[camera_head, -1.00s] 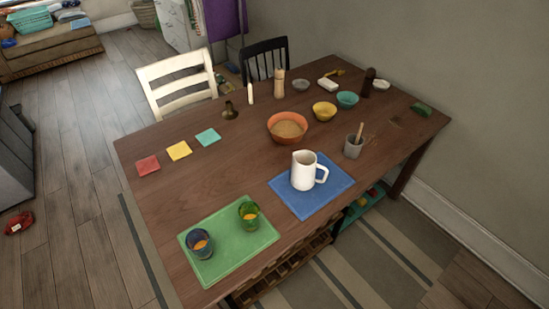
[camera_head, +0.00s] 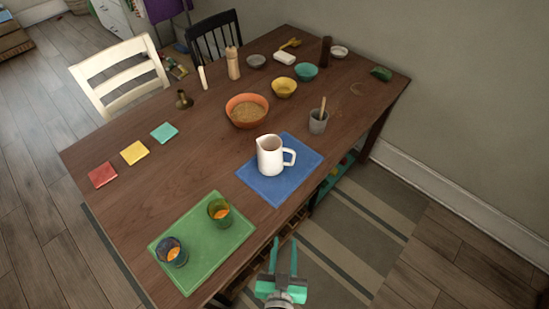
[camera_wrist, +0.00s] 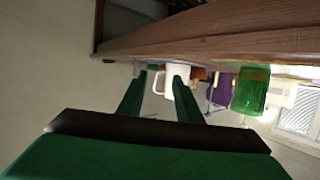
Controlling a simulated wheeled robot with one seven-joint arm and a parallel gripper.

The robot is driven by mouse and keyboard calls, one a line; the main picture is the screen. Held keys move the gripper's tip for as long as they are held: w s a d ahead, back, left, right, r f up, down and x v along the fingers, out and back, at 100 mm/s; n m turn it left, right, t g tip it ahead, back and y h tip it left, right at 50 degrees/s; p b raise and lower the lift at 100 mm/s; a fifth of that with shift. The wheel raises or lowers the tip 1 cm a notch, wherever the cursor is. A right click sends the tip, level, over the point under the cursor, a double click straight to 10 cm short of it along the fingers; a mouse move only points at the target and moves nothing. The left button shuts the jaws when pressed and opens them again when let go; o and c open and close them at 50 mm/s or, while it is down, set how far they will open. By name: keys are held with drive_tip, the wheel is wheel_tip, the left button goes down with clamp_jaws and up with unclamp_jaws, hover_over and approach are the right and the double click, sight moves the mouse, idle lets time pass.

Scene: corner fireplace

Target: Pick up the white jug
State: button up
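The white jug (camera_head: 268,157) stands upright on a blue mat (camera_head: 254,190) near the table's front edge, its handle to the right. My gripper (camera_head: 284,244) is in front of that edge, below the jug in the head view and apart from it. Its two fingers are spread with nothing between them. The wrist view looks upside down, with the table at the top. There my open gripper (camera_wrist: 158,80) points towards the jug (camera_wrist: 178,72), which shows partly beyond the fingertips.
A green mat (camera_head: 228,244) with two glasses (camera_head: 219,210) (camera_head: 171,252) lies left of my gripper. A grey cup (camera_head: 318,123) with a stick stands behind the jug to the right. An orange bowl (camera_head: 246,112) is behind it. The wooden table (camera_head: 200,170) has bare room left of the jug.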

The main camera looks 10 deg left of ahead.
drive_tip(key=w+r, duration=0.2)
drive_tip(key=w, duration=1.1)
drive_tip(key=g, duration=0.1)
approach(294, 157)
drive_tip(key=x, duration=0.8)
drive_tip(key=shift+w+a+f, duration=0.15)
drive_tip(key=shift+w, duration=0.2)
drive_tip(key=shift+x, duration=2.9)
clamp_jaws()
